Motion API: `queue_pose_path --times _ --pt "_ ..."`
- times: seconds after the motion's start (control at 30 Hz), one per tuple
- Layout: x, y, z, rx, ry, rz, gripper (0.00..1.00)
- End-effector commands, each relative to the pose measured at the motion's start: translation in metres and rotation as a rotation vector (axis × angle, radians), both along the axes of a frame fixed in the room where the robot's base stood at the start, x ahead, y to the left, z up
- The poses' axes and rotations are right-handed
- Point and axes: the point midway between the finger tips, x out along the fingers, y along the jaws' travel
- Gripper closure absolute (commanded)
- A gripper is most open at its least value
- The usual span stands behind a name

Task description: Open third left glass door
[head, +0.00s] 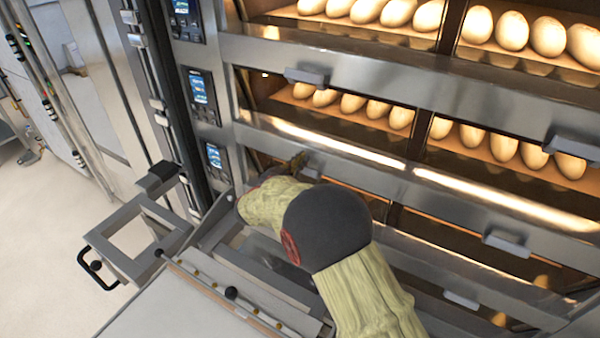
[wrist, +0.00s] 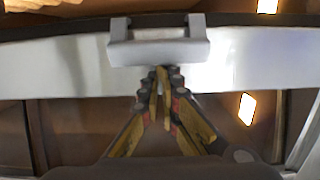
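The third left glass door (head: 375,205) is in the third deck down in the head view, mostly hidden by my arm. It looks closed. Its grey handle (head: 311,172) shows just past my gripper (head: 297,161). In the wrist view, a grey block handle (wrist: 158,50) is at top centre on a bright steel strip. My gripper (wrist: 163,74) points at it from below, with its fingertips together at the handle's lower edge. I see nothing held between the fingers. I cannot tell whether the tips touch the handle.
Upper decks hold pale loaves (head: 360,105) behind glass, with another handle (head: 306,76) above. Right-hand doors have handles (head: 507,243) too. Control panels (head: 201,90) line the left. A metal frame with a black handle (head: 95,265) juts out at lower left. Open floor (head: 45,240) lies beyond.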

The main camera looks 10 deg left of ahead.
Motion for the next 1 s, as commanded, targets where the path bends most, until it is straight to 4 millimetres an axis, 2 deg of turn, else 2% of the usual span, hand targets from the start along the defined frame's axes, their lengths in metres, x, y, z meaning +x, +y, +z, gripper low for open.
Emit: queue_pose_path --times 0.57,1.0 --pt "-0.001 0.000 -0.007 -0.002 0.005 0.000 1.00" --pt "-0.002 0.000 -0.030 -0.002 0.006 -0.001 1.00"
